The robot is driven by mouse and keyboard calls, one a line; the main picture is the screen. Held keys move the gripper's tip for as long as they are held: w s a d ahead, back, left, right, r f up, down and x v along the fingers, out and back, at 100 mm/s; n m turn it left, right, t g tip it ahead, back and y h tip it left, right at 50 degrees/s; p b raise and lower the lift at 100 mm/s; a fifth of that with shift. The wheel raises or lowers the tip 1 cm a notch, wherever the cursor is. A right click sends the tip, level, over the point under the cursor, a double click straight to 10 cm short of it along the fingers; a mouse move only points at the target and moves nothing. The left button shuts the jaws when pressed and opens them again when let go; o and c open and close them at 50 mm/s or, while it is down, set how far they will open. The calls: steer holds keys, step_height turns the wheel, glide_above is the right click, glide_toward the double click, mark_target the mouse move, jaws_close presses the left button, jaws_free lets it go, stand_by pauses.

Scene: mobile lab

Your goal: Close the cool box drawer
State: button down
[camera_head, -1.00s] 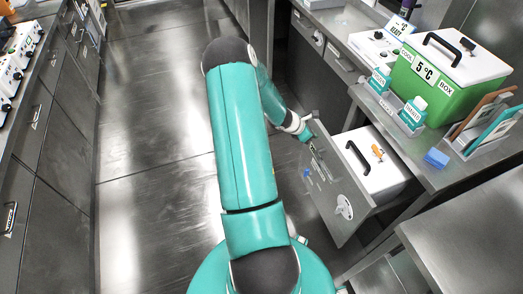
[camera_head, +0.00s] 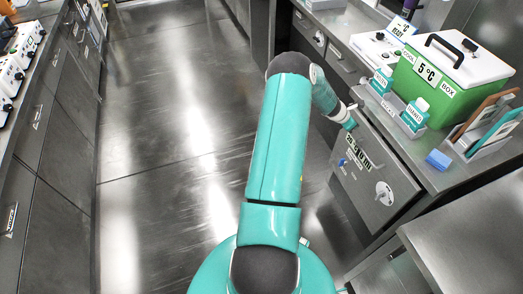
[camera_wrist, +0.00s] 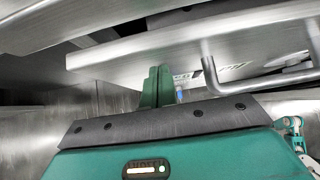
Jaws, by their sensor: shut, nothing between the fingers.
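The cool box drawer (camera_head: 372,182) is a grey metal front with a label and a round sticker, under the right counter. It looks pushed in to about flush; I cannot tell if a small gap is left. The white box inside is hidden. My gripper (camera_head: 352,125) is at the upper left of the drawer front. In the wrist view, my gripper's green fingers (camera_wrist: 157,82) are together and empty, close against the drawer front (camera_wrist: 150,62), left of its bar handle (camera_wrist: 213,78). Contact is unclear.
Cabinets (camera_head: 50,150) line the left side. The floor (camera_head: 170,150) between is clear.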

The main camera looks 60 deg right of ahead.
steer(key=shift+s+d, duration=0.95)
steer(key=shift+d, duration=0.15)
